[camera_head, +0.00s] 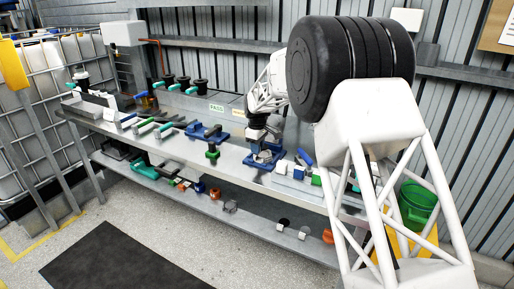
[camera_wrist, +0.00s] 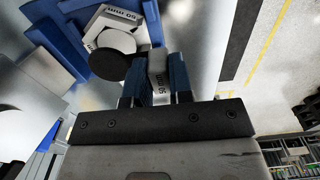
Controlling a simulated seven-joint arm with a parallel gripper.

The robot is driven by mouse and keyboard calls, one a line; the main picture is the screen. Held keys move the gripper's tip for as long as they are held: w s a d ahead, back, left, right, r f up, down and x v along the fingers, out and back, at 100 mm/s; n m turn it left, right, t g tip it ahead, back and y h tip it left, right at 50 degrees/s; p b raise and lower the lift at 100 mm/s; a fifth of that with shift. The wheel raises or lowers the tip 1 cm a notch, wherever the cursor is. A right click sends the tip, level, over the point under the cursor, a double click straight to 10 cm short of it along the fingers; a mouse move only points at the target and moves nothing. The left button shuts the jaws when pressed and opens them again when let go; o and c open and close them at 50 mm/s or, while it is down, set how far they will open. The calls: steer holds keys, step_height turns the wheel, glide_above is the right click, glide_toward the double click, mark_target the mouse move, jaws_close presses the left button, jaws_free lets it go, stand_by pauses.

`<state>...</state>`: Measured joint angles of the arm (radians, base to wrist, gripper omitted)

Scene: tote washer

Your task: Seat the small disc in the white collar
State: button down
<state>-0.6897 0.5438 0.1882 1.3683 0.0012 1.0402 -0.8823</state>
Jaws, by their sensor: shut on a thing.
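In the head view my gripper (camera_head: 258,137) is low over a blue fixture (camera_head: 264,158) on the bench. Beside the fingers, in the wrist view, are a black disc (camera_wrist: 109,66) and a white round part (camera_wrist: 117,40) partly behind it. A pale labelled part (camera_wrist: 104,19) is next to them, against the blue fixture (camera_wrist: 72,32). I cannot tell which of these is the white collar, nor whether the held piece touches anything.
A green-and-black part (camera_head: 212,151) stands left of the blue fixture, with blue and green tools farther left. Small blue, white and green blocks (camera_head: 299,172) sit to its right. The lower shelf (camera_head: 255,212) holds several loose parts. A green bucket (camera_head: 417,204) is at the right.

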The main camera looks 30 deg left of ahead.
steer(key=shift+f, duration=1.7)
stand_by(2.0)
steer(key=shift+c, duration=1.9)
jaws_free()
steer(key=shift+r, duration=0.2)
steer(key=shift+r, duration=4.3)
steer(key=shift+d, duration=0.15)
